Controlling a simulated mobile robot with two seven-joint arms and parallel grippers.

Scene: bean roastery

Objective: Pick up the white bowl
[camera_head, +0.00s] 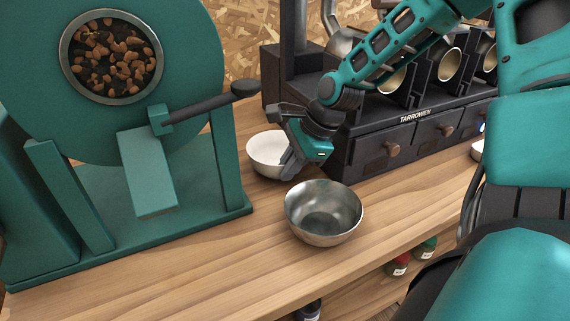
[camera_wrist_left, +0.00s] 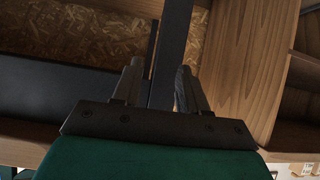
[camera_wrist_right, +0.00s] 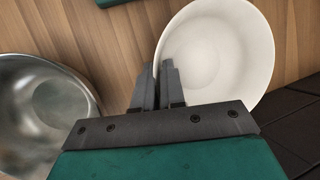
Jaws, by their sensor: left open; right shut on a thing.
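The white bowl (camera_head: 266,155) stands upright on the wooden counter, behind the metal bowl, between the green roaster and the black drawer unit. It also shows in the right wrist view (camera_wrist_right: 225,50), empty inside. My right gripper (camera_head: 288,172) is at the bowl's near right rim, its fingers shut on the rim wall. In the right wrist view the fingertips (camera_wrist_right: 165,72) overlap the bowl's left edge. In the left wrist view my left gripper (camera_wrist_left: 156,75) is open with nothing between its fingers; it is not seen in the head view.
A metal bowl (camera_head: 323,212) stands just in front of the white bowl. The green roaster (camera_head: 150,180) with a dark handle (camera_head: 215,102) is at left. The black drawer unit (camera_head: 400,145) is behind my right gripper. Bare counter (camera_head: 190,255) lies at the front left.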

